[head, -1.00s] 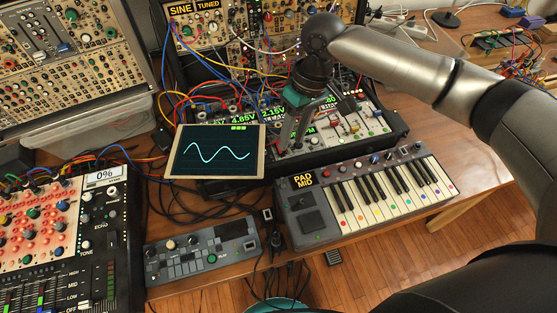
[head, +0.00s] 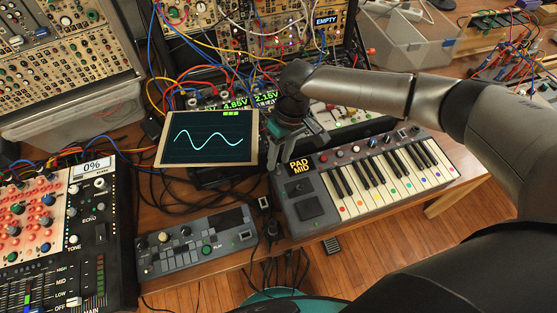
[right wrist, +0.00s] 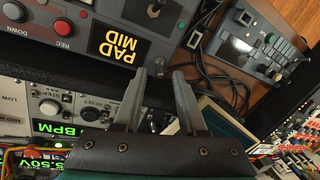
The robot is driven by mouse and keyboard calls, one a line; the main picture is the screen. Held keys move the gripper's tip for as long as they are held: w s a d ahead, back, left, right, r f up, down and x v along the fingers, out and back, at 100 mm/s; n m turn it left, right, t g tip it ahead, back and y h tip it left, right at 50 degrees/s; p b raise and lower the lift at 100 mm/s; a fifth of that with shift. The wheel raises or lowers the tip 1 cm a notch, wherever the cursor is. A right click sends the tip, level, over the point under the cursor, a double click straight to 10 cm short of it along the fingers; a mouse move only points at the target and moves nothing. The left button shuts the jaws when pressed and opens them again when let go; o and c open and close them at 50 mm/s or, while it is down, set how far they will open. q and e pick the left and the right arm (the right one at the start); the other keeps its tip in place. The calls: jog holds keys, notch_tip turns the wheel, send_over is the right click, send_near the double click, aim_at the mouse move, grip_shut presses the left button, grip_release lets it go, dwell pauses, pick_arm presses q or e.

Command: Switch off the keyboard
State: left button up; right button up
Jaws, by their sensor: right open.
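The keyboard (head: 318,187) is a dark grey unit with several piano keys and a lit yellow "PAD MID" display (head: 299,167). A small green light shows on its front edge. In the right wrist view its panel (right wrist: 85,35) fills the upper left, with a "DOWN" knob and a red "REC" button. My right gripper (head: 293,148) is open and empty just behind the keyboard's back left corner, near the display. In the right wrist view its fingertips (right wrist: 166,72) sit beside the display; contact cannot be told. My left gripper is not in view.
A tilted screen with a sine wave (head: 208,139) stands left of my right gripper. A small grey controller (head: 197,243) lies front left of the keyboard. Synth modules with many patch cables (head: 235,60) crowd the back. A mixer (head: 70,240) stands at the left.

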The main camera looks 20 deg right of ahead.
jog(key=shift+a+f, duration=0.15)
jog(key=shift+f, duration=0.4)
grip_shut()
